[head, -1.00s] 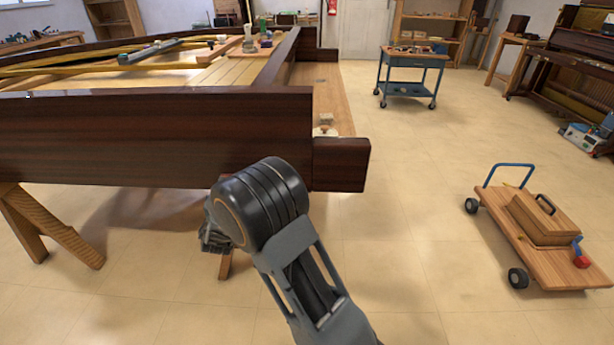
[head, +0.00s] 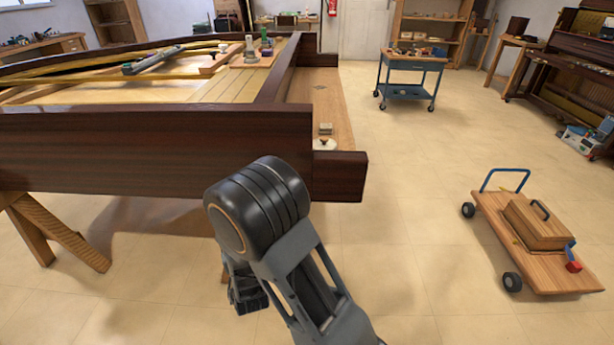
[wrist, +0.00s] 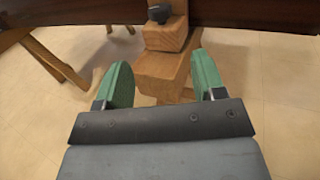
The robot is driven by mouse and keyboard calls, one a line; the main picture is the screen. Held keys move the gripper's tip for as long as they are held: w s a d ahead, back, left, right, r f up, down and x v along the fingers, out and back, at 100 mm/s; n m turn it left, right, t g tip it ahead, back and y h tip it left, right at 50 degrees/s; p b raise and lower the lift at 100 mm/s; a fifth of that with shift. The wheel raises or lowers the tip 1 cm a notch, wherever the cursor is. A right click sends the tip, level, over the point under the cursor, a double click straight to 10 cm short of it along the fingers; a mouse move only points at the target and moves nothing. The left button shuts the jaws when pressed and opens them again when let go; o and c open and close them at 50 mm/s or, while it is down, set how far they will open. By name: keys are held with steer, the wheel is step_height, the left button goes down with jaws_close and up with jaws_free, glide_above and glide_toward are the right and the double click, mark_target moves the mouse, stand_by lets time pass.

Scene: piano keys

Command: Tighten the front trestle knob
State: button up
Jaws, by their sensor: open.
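A dark trestle knob (wrist: 158,13) shows at the top of the wrist view, on the front of a wooden trestle (wrist: 165,68). My gripper (wrist: 161,72) has two green-padded fingers, spread apart with nothing between them. The knob lies beyond the fingertips, close to the middle line between them, and does not touch them. In the head view my arm covers this trestle and the knob. My wrist (head: 247,292) shows below the piano there, but the fingers are hidden.
The dark piano case (head: 120,150) rests above the trestles, its corner overhanging near my arm. Another trestle leg (head: 62,232) stands at left. A low wooden cart (head: 545,270) with a box stands at right. A blue trolley (head: 408,85) is farther back. Open floor lies between.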

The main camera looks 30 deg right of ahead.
steer(key=s+d+r+m+g+h+p, duration=0.4)
steer(key=s+d+r+m+g+p, duration=0.1)
steer(key=d+r+m+g, duration=0.1)
steer(key=s+d+r+m+g+h+p, duration=0.5)
steer(key=s+d+r+m+g, duration=0.1)
steer(key=r+m, duration=0.5)
steer(key=shift+d+m+g, duration=0.7)
steer(key=shift+d+m, duration=0.2)
steer(key=shift+d, duration=0.4)
steer(key=shift+s, duration=0.1)
